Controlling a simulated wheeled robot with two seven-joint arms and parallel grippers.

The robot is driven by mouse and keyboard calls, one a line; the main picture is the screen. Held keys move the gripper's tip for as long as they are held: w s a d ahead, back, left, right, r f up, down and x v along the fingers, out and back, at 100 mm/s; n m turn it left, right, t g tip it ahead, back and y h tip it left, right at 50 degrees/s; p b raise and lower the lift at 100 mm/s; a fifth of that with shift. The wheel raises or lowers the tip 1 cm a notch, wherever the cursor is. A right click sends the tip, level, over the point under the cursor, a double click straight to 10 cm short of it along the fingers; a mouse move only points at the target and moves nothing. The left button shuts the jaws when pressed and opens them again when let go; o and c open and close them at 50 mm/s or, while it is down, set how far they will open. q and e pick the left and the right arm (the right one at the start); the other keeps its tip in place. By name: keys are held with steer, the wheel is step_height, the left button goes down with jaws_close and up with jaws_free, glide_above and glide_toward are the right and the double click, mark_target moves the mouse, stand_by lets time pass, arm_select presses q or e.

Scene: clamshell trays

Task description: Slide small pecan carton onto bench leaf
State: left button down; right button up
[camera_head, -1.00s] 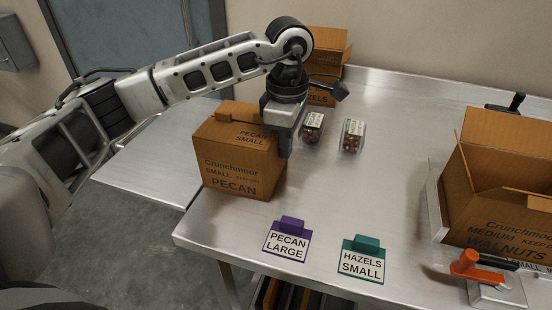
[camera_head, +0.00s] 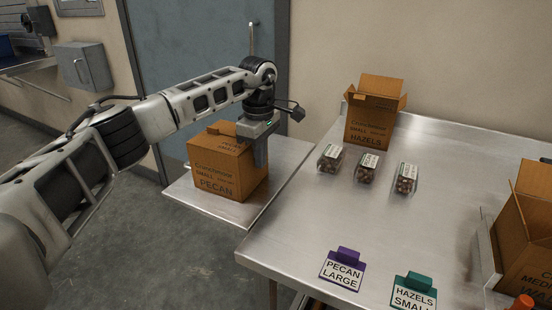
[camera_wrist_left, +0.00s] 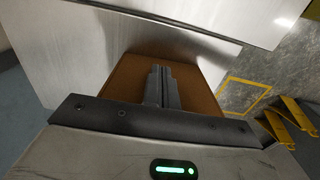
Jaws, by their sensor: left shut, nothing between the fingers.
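The small pecan carton (camera_head: 222,175), a brown box marked PECAN SMALL, stands upright on the bench leaf (camera_head: 180,192), the steel surface left of the main bench. My left gripper (camera_head: 261,160) is shut and empty, fingers down, at the carton's right side, close to or touching it. In the left wrist view the closed fingers (camera_wrist_left: 163,86) stand in front of the brown carton (camera_wrist_left: 205,82); any contact is hidden. My right gripper is not in view.
On the main bench (camera_head: 300,225) stand a hazels carton (camera_head: 372,122), several small clear nut packs (camera_head: 365,168), a purple PECAN LARGE sign (camera_head: 342,270) and a teal HAZELS SMALL sign (camera_head: 413,293). A walnuts carton (camera_head: 530,240) is at the right edge. The bench middle is clear.

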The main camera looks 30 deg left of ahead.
arm_select(q)
steer(key=shift+a, duration=0.25)
steer(key=shift+s+d, duration=0.1)
